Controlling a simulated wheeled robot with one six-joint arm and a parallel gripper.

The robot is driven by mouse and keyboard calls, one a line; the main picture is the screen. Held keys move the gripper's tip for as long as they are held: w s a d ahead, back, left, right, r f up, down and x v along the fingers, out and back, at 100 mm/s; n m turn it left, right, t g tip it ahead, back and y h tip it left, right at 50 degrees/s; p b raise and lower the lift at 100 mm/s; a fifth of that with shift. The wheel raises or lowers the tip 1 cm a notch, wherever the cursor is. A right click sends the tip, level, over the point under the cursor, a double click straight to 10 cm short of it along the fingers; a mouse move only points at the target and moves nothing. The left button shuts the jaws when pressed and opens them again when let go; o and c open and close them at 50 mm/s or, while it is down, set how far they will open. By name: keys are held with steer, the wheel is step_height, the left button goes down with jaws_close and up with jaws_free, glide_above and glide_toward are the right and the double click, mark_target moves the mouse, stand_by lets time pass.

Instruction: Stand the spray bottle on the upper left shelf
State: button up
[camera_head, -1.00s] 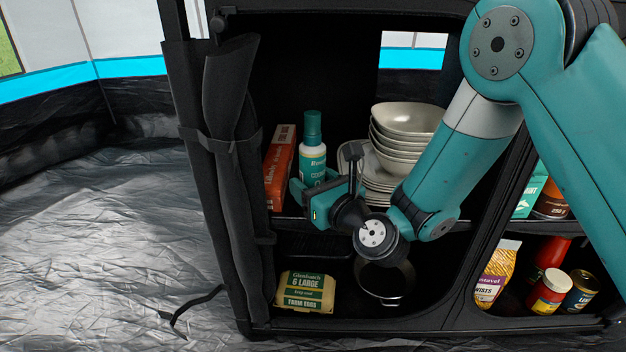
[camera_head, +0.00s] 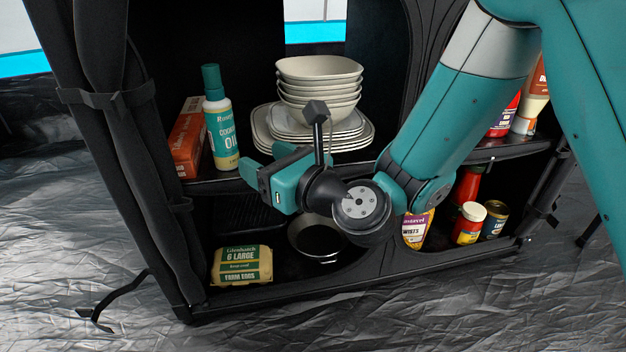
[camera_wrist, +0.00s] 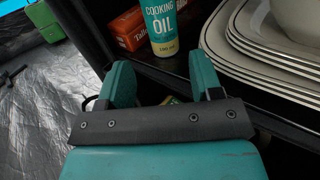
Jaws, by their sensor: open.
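The bottle (camera_head: 221,120) is white and yellow with a teal cap and a label reading cooking oil. It stands upright on the upper left shelf (camera_head: 213,184), beside a red-orange box (camera_head: 188,138). Its lower part also shows in the wrist view (camera_wrist: 161,27), ahead of the fingers. My gripper (camera_head: 255,172) is open and empty, in front of the shelf, to the right of and lower than the bottle. In the wrist view my gripper (camera_wrist: 163,82) shows its two teal fingers apart with nothing between them.
Stacked bowls (camera_head: 319,88) and plates (camera_head: 300,132) stand right of the bottle. An egg carton (camera_head: 241,265) and a pot (camera_head: 315,236) are on the lower shelf. Jars and a bag (camera_head: 416,229) fill the right side. A rolled black flap (camera_head: 105,110) hangs at the left edge.

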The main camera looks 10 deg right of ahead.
steer(key=s+d+r+n+g, duration=0.1)
steer(key=s+n+g, duration=0.4)
steer(key=n, duration=0.6)
steer(key=s+d+r+n+g, duration=0.2)
steer(key=s+n+g, duration=0.25)
steer(key=n, duration=0.55)
steer(key=s+d+f+n+g+h, duration=0.1)
steer(key=s+d+n+g+h, duration=0.3)
steer(key=s+d+n+h, duration=0.3)
steer(key=s+d+n, duration=0.5)
steer(key=d+n, duration=0.1)
steer(key=shift+s+d+f+n+h, duration=0.15)
steer(key=shift+d+f+n+h, duration=0.15)
steer(key=shift+f+h, duration=0.1)
